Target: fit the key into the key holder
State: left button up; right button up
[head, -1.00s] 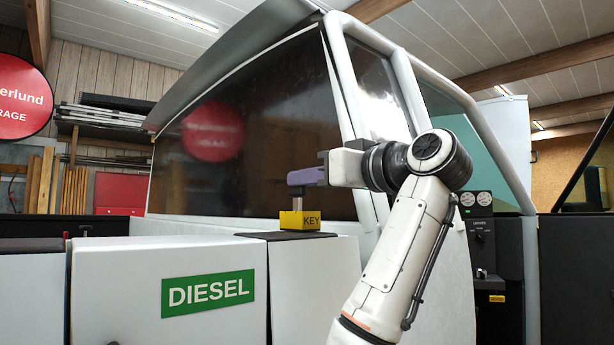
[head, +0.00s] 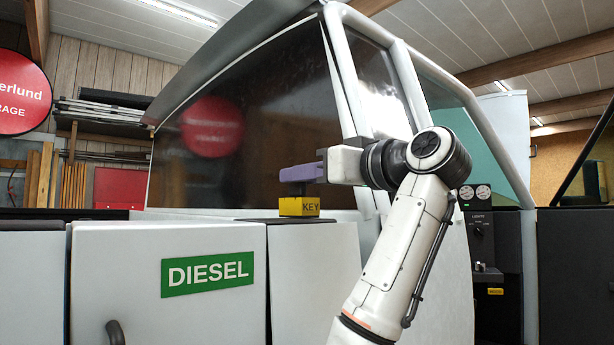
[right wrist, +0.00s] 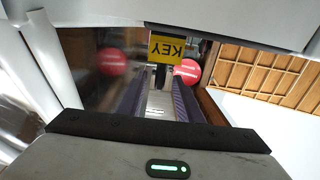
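A yellow block marked KEY (head: 299,206) stands on the dark top of a light grey cabinet; a short dark stem (head: 298,189) rises from it. My right gripper (head: 290,173), with purple fingers, is level just above the block, its fingertips over the stem. In the right wrist view the KEY block (right wrist: 166,48) is beyond the fingertips, and the dark stem (right wrist: 162,78) shows between the two fingers, which are apart. Whether they touch the stem I cannot tell. I cannot identify the key holder for sure. My left gripper is not in view.
A cabinet with a green DIESEL sign (head: 207,274) stands at the front left. The truck cab's dark window (head: 260,140) is behind my gripper. A dark panel (head: 482,240) with gauges, a knob and a small yellow label is to the right of my arm.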

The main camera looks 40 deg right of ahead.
jog(key=shift+s, duration=0.15)
jog(key=s+b, duration=0.4)
jog(key=s, duration=0.6)
jog(key=shift+d+b, duration=0.3)
jog(key=shift+d, duration=0.1)
jog(key=shift+f, duration=0.1)
